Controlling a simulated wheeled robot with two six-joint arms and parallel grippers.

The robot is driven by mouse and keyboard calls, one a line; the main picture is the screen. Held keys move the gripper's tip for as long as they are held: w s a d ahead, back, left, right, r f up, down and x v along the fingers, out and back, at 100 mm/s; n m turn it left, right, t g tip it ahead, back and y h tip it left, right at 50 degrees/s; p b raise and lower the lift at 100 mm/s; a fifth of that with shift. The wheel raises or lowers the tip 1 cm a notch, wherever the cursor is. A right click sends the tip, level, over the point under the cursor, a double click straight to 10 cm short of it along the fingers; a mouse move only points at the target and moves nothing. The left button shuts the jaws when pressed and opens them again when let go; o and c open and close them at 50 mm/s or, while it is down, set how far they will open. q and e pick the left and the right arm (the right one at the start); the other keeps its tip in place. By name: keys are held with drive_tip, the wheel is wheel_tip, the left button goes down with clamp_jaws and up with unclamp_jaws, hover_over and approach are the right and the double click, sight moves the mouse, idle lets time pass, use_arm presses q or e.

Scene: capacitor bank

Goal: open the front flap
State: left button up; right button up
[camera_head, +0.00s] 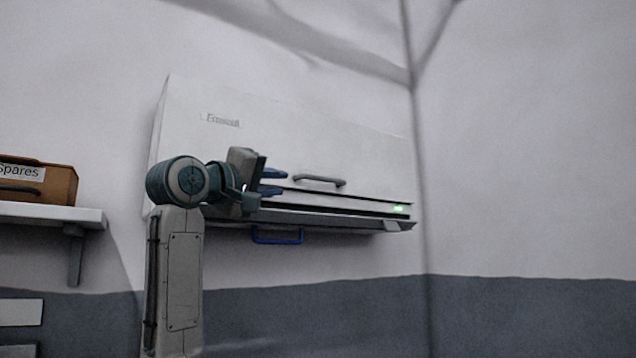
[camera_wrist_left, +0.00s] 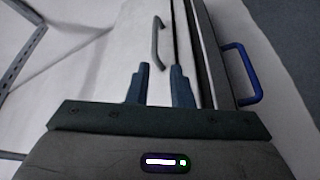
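A white wall-mounted cabinet has a broad front flap (camera_head: 270,140) with a short grey bar handle (camera_head: 320,180) near its lower edge. The handle also shows in the left wrist view (camera_wrist_left: 156,42), just past my fingertips. My left gripper (camera_head: 284,182) is in front of the flap, to the left of the handle. Its two blue fingers are apart with nothing between them, as the left wrist view also shows (camera_wrist_left: 160,68). The flap looks shut, with a dark slot below it. My right gripper is not in view.
A blue handle (camera_head: 278,241) hangs under the cabinet's lower ledge (camera_head: 340,220), and a green light (camera_head: 398,209) glows at its right end. A shelf (camera_head: 50,213) with a brown "Spares" box (camera_head: 50,184) is at the left. The right wall is bare.

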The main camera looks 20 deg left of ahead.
use_arm(q)
drive_tip(key=b+v, duration=0.4)
drive_tip(key=v, duration=0.5)
drive_tip(key=shift+s+f, duration=0.1)
